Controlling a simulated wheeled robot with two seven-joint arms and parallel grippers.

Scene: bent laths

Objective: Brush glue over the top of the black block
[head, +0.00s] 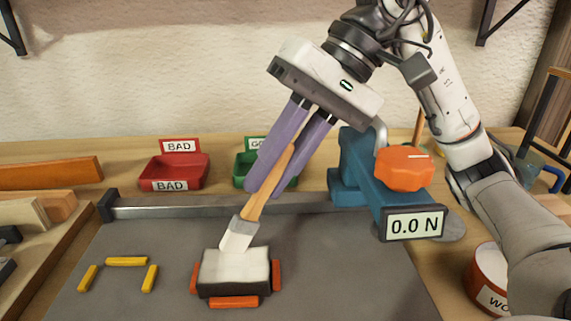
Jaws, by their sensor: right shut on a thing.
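The black block (233,289) sits on the grey mat, its dark sides showing below a top covered by a whitish layer. My right gripper (266,190), with purple fingers, is shut on the wooden handle of a brush (258,203). The brush is tilted, handle up to the right. Its white bristles (238,235) are at the back edge of the block's top; I cannot tell whether they touch it. My left gripper is not in view.
Orange stops (234,302) surround the block. Yellow pieces (126,261) lie to its left. A metal rail (180,210) runs behind. A blue device with an orange knob (404,168) and a "0.0 N" display (414,224) stands right. Red (174,172) and green (245,170) trays stand behind.

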